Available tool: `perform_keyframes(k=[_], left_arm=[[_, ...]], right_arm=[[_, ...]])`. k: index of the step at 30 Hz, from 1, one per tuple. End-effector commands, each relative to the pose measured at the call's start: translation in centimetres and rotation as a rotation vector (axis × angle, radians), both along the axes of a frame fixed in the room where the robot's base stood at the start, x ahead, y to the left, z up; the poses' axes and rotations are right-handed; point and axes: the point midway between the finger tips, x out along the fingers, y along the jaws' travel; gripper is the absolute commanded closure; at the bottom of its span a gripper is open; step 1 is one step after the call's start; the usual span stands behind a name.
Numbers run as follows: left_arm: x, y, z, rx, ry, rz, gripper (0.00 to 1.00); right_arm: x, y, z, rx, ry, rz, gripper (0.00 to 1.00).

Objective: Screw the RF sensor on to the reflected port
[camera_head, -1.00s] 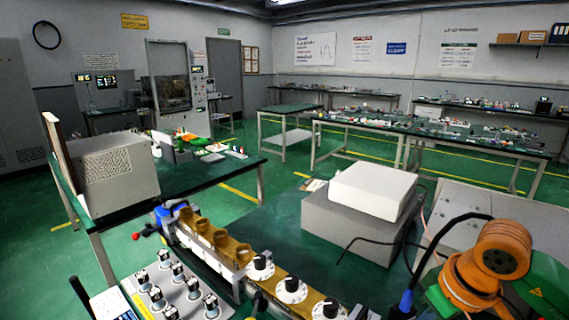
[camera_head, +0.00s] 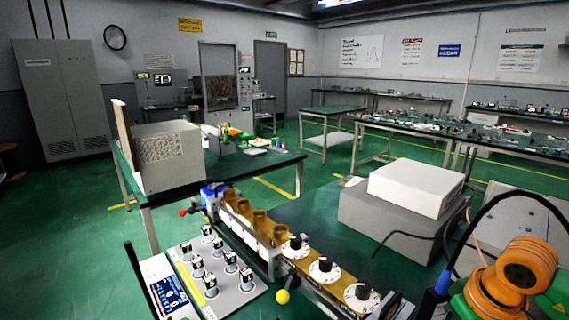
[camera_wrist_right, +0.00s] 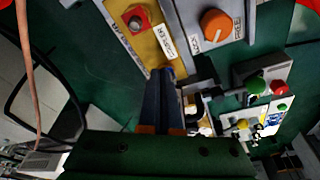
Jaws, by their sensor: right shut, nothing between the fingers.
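A gold-coloured waveguide assembly with several brown cylinders (camera_head: 260,221) and several white dials with black knobs (camera_head: 323,267) runs across the front of the head view. I cannot tell which part is the RF sensor or the reflected port. My right gripper (camera_wrist_right: 167,76) shows in the right wrist view, its fingers together and empty. Its tips are beside a gold block (camera_wrist_right: 146,36) with a red square fitting (camera_wrist_right: 136,18); contact cannot be told. My left gripper is not in view.
A white box (camera_head: 416,188) on a grey unit stands right of the assembly. A panel with several black knobs (camera_head: 215,277) is at the front. A dark cable (camera_head: 398,242) loops by the grey unit. An orange knob (camera_wrist_right: 215,24) and a red and green button box (camera_wrist_right: 265,84) lie near my right fingers.

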Motion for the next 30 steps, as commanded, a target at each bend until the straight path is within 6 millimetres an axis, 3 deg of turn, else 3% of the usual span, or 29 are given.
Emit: perform_keyframes(k=[1, 3, 30], left_arm=[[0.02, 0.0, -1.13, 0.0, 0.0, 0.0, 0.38], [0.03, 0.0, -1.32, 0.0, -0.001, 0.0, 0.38], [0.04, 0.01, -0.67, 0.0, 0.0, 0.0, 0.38]], right_arm=[[-0.01, 0.0, -1.25, 0.0, 0.0, 0.0, 1.0], [0.0, 0.0, -1.51, 0.0, 0.0, 0.0, 1.0], [0.56, 0.39, -1.19, 0.0, -0.001, 0.001, 1.0]])
